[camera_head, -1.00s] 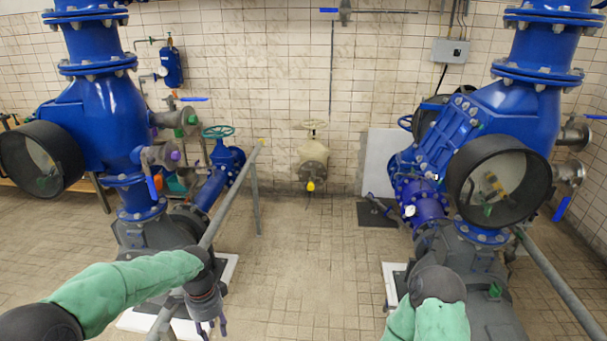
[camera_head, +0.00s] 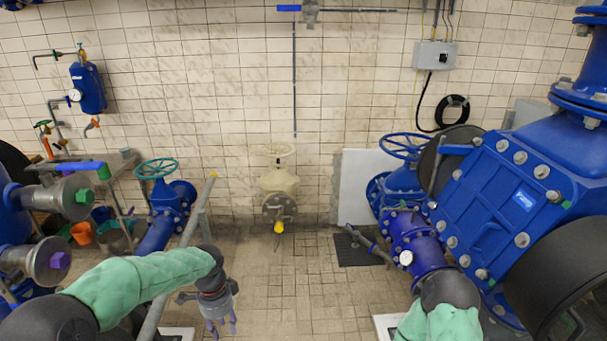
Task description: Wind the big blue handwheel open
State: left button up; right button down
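The big blue handwheel (camera_head: 403,146) sits on a blue valve (camera_head: 402,187) at the right of centre, near the back wall. Its rim and spokes show, and nothing touches it. My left gripper (camera_head: 222,328) hangs at the lower left of centre, pointing down, with its purple fingers apart and nothing between them. It is well to the left of the handwheel and nearer to me. My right arm shows at the lower right as a green sleeve and dark joint, below the handwheel. My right gripper is not in view.
A grey rail (camera_head: 189,231) runs beside my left arm. A large blue pump housing (camera_head: 510,200) fills the right. The tiled floor in the middle (camera_head: 290,285) is clear.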

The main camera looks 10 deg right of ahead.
aim_at(412, 149)
jog(key=i+j, duration=0.1)
jog(key=i, duration=1.85)
jog(key=i+z, duration=0.3)
jog(key=i, duration=0.35)
jog(key=i+z, duration=0.3)
jog(key=i, duration=0.3)
jog(key=i+j+z, duration=0.3)
jog(key=i, duration=0.35)
jog(key=i+l+z, duration=0.15)
jog(key=i+z, duration=0.25)
jog(key=i+l+z, duration=0.1)
jog(key=z, duration=0.25)
jog(key=i+z, duration=0.4)
jog(key=i+j+z, duration=0.1)
jog(key=i+z, duration=0.25)
jog(key=k, duration=0.05)
